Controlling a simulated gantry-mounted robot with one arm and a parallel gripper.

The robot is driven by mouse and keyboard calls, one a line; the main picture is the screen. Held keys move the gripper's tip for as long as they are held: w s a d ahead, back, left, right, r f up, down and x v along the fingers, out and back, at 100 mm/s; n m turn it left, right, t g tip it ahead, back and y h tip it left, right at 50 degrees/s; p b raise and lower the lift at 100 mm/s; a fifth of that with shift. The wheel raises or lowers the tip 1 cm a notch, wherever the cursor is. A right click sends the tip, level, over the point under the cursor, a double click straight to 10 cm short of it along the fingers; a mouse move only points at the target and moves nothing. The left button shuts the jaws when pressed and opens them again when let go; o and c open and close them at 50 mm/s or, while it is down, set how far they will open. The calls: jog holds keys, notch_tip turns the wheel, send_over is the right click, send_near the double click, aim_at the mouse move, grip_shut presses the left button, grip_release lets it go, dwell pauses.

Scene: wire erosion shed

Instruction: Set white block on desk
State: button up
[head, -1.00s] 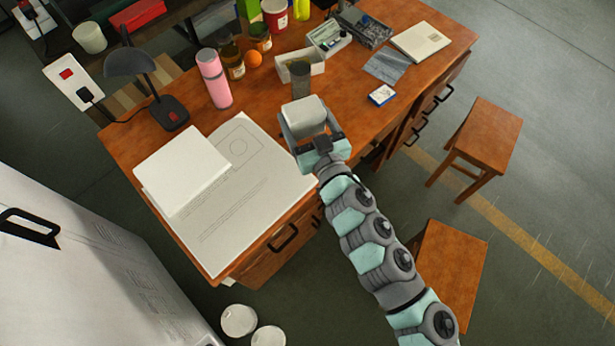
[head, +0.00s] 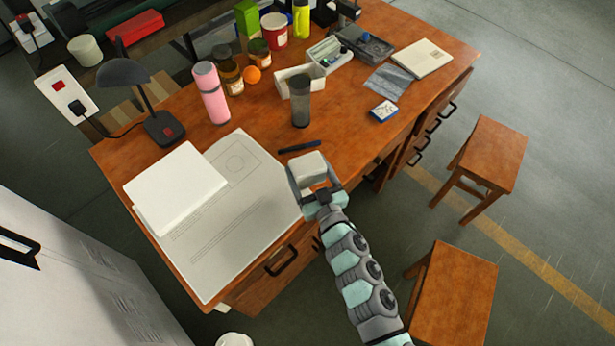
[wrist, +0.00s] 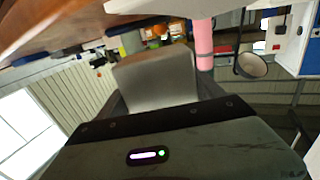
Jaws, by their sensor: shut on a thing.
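The white block (head: 308,168) is held between the fingers of my gripper (head: 313,178), which is shut on it. In the head view, the block and gripper appear over the front edge of the wooden desk (head: 345,155), just right of the drawing sheet. The wrist view shows the block (wrist: 155,80) between the dark fingers, its near face greyish in shadow. I cannot tell whether the block touches the desk top.
A dark pen (head: 300,147) lies just behind the block. A dark cup (head: 300,102), a white open box (head: 288,80) and a pink bottle (head: 211,95) stand farther back. A white slab (head: 176,185) lies on the drawing sheet (head: 215,255). Desk right of the gripper is bare.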

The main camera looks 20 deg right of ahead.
aim_at(312, 185)
jog(key=shift+f+b, duration=0.45)
jog(key=shift+f, duration=1.3)
jog(key=shift+f, duration=0.1)
jog(key=shift+f, duration=0.15)
jog(key=o, duration=1.8)
